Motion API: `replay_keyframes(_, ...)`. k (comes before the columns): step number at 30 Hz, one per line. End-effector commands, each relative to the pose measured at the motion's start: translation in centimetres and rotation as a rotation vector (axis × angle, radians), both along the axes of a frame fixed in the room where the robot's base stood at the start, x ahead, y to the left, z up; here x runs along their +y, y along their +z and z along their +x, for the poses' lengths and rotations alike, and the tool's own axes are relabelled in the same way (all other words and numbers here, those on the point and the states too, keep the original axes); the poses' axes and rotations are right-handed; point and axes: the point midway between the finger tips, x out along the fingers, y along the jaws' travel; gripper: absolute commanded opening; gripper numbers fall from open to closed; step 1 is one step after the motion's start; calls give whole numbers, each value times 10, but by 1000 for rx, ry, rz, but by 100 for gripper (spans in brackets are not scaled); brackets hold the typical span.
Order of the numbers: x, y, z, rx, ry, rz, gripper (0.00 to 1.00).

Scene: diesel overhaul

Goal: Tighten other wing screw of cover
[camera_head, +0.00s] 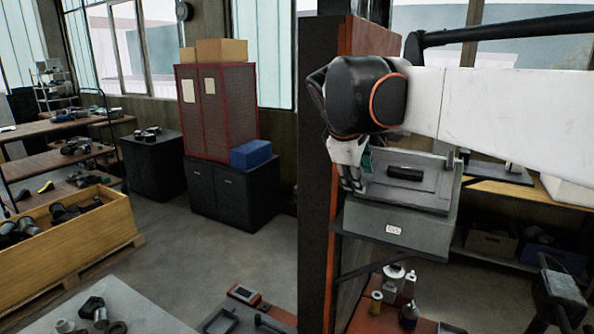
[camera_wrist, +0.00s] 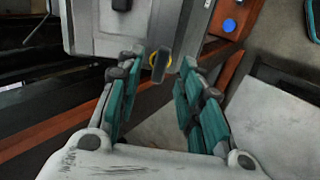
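The grey box (camera_head: 395,228) with its cover (camera_head: 425,185) and a black handle (camera_head: 405,173) is mounted beside an orange-brown post. My gripper (camera_head: 352,180) is at the left side of the box in the head view. In the wrist view my gripper (camera_wrist: 160,80) is open, with teal pads on both sides. A dark flat wing screw (camera_wrist: 160,65) with a yellow ring stands at the edge of the grey box (camera_wrist: 90,30), between the fingertips and nearer the left finger. I cannot tell whether a finger touches it. A small upright part (camera_head: 451,158) shows at the cover's right end.
The tall post (camera_head: 325,130) stands close to my gripper. Bottles (camera_head: 409,312) and small containers (camera_head: 376,302) stand below the box. A wooden crate (camera_head: 100,232) and a red cabinet (camera_head: 232,110) are off to the left.

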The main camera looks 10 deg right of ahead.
Motion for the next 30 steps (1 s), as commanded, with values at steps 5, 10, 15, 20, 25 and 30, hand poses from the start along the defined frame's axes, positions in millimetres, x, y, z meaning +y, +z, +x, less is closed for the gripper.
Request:
replay_keyframes(5, -2, -6, 4, 0, -1, 0, 34)
replay_keyframes(10, -5, -11, 7, 0, 0, 0, 34)
replay_keyframes(15, -6, -16, 10, 0, 1, 0, 34)
replay_keyframes(20, -9, -21, 13, 0, 1, 0, 34)
replay_keyframes(25, -11, -24, 15, 0, 1, 0, 34)
replay_keyframes(30, -11, -24, 15, 0, 1, 0, 34)
